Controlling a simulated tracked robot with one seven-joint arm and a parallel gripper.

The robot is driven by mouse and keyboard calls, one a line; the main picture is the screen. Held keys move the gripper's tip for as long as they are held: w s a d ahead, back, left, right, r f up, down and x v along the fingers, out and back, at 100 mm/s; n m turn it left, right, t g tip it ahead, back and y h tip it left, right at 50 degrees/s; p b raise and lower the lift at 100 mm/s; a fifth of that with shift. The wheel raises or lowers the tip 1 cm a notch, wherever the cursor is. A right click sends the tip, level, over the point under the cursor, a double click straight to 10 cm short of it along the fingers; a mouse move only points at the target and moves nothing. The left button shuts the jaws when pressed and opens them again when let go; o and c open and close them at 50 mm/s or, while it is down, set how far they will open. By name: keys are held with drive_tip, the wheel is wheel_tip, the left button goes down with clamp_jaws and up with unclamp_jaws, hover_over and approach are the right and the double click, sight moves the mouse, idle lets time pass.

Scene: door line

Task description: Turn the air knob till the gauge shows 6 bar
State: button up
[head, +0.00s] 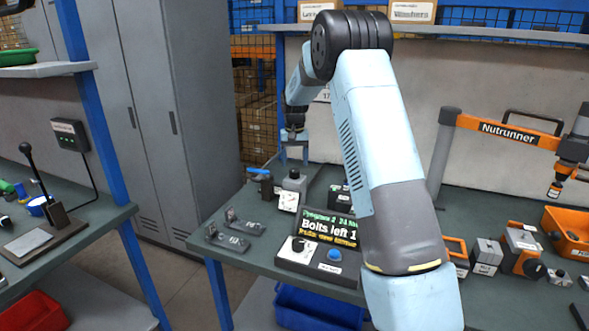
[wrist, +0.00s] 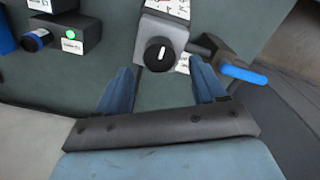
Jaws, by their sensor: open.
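The air knob (wrist: 158,54) is a black round knob with a white line, on top of a grey box (wrist: 168,30). In the head view the grey box (head: 294,181) stands near the back left of the bench. Its white gauge face (head: 288,201) is on the front, too small to read; in the wrist view its reading cannot be made out either. My gripper (head: 294,144) is above the box, pointing down. In the wrist view my gripper (wrist: 161,76) is open and empty, its blue fingers either side of the knob and apart from it.
A blue-handled valve (wrist: 240,74) sits right beside the box in the wrist view. A black box with a green light (wrist: 75,36) is to the left. In the head view a "Bolts left 1" display panel (head: 325,232) stands in front. A grey locker (head: 180,100) is behind left.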

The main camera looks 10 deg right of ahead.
sight(295, 169)
wheel_tip(295, 169, up, 10)
drive_tip(key=shift+f, duration=0.25)
idle(0.3)
drive_tip(key=s+r+t, duration=0.1)
drive_tip(key=s+r, duration=0.6)
drive_tip(key=s, duration=0.5)
drive_tip(key=s+r+t, duration=0.2)
drive_tip(key=s+r, duration=0.5)
drive_tip(key=s, duration=0.5)
drive_tip(key=s+f+n+t, duration=0.1)
drive_tip(key=s+f, duration=0.1)
drive_tip(key=s, duration=1)
drive_tip(key=s+f+t, duration=0.1)
drive_tip(key=s+f, duration=0.2)
drive_tip(key=s, duration=1)
drive_tip(key=shift+a+f+n+t, duration=0.3)
drive_tip(key=shift+a+f+n, duration=0.05)
drive_tip(key=shift+a+n, duration=0.05)
